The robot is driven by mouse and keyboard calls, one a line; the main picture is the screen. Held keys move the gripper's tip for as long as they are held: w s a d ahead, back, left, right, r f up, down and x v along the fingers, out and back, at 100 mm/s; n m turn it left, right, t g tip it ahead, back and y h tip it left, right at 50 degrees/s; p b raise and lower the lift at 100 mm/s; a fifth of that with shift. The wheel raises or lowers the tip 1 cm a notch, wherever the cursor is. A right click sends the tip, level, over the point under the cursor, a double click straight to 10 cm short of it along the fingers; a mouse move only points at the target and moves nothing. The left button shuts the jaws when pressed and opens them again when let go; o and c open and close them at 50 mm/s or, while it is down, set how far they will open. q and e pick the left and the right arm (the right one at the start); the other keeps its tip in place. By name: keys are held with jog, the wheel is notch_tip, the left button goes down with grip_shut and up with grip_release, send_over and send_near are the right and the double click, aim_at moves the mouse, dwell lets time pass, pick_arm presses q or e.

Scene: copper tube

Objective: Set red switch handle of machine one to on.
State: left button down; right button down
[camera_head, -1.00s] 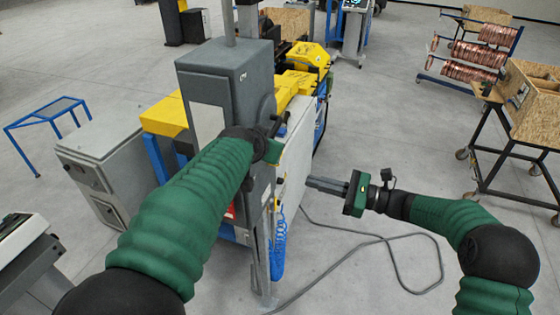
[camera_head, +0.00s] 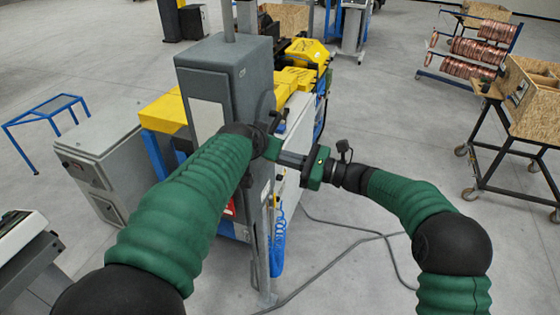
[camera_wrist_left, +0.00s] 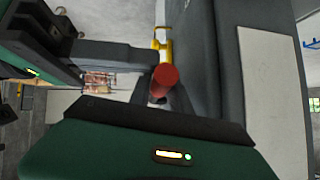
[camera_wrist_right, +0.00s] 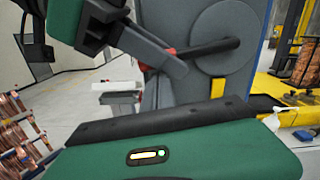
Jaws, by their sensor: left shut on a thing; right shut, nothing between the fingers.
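The red switch handle (camera_wrist_left: 165,78) shows end-on in the left wrist view, between the fingers of my left gripper (camera_wrist_left: 164,98). In the right wrist view a bit of the red handle (camera_wrist_right: 170,51) shows at the end of a dark lever (camera_wrist_right: 210,47) on a round grey disc (camera_wrist_right: 228,38). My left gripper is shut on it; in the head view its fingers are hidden. My right gripper (camera_head: 283,157) is shut and empty, its fingertips close beside the left gripper. I cannot tell whether it touches the handle. The machine's grey cabinet (camera_head: 228,75) stands behind.
Yellow machine parts (camera_head: 300,65) lie behind the cabinet. A blue coiled hose (camera_head: 278,240) hangs below the grippers, and a grey cable (camera_head: 350,250) lies on the floor. A wooden box cart (camera_head: 530,100) stands at the right.

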pick_arm(q)
jog(key=shift+r, duration=0.25)
